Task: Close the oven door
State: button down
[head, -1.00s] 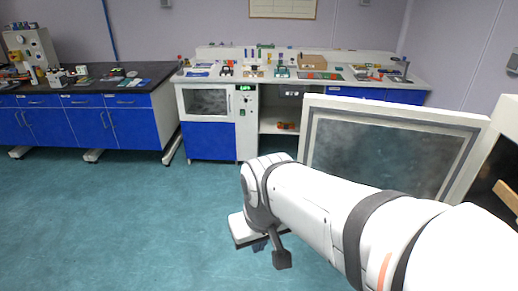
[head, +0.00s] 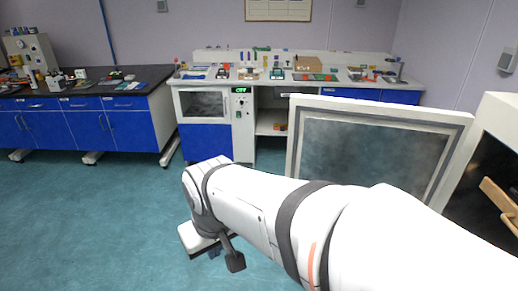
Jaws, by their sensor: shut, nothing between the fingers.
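The oven (head: 494,117) is a white-framed box at the right edge, with a dark interior. Its door (head: 372,155), a big white-framed panel with a grey window, stands open, swung out to the left of the oven. My white arm crosses in front of the door's lower part and hides it. My gripper (head: 214,251) is at the arm's far end, low and left of the door, over the floor and apart from the door. Its small dark fingers look shut and empty, partly hidden by the wrist.
A wooden-coloured bar (head: 498,203) shows at the oven opening. A white workbench (head: 300,83) with small items and a built-in cabinet stands at the back. A dark-topped blue bench (head: 90,98) is at the back left. The green floor (head: 90,220) at left is clear.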

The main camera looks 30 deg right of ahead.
aim_at(413, 151)
jog(key=i, duration=3.7)
jog(key=z, duration=4.75)
jog(key=i, duration=1)
jog(key=u, duration=0.05)
